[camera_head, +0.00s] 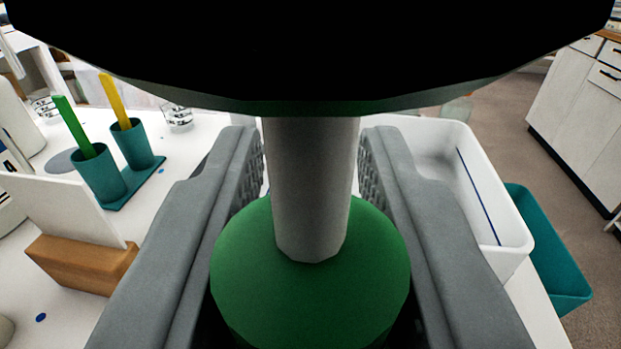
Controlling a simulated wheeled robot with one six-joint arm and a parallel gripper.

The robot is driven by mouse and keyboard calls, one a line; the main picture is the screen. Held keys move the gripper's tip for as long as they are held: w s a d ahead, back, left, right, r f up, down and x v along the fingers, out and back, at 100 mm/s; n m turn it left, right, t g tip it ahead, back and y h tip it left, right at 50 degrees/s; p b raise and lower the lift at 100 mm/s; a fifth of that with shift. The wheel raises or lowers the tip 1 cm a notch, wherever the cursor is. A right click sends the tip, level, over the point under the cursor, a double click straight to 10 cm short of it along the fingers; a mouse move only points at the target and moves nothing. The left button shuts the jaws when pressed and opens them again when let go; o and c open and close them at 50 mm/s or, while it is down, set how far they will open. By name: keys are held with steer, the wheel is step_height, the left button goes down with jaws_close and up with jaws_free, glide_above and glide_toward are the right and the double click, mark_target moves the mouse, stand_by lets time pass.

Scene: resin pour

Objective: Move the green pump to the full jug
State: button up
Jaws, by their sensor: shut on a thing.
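The green pump (310,292) is very close to the camera. Its green collar is at the bottom middle, and a pale grey stem (311,190) rises from it to a large dark head (310,50) that covers the top of the view. My gripper (313,160) has one grey finger on each side of the stem and is shut on the pump. What lies under the green collar is hidden. I cannot make out a full jug in this view.
Left on the white table (190,150) are teal cups (98,172) holding a green and a yellow stick, and a wooden block (82,264) with a white card. Right are a white tub (515,240), a teal bin (548,255) below it, and white cabinets (575,110).

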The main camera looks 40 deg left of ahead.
steer(key=shift+f, duration=1.6)
steer(key=shift+f, duration=1.35)
stand_by(1.3)
steer(key=o, duration=1.1)
steer(key=v, duration=1.7)
steer(key=shift+s+d+r, duration=0.1)
steer(key=shift+r, duration=1.2)
steer(key=shift+s+d+r, duration=0.1)
steer(key=shift+r, duration=1.2)
steer(key=shift+a+r, duration=0.1)
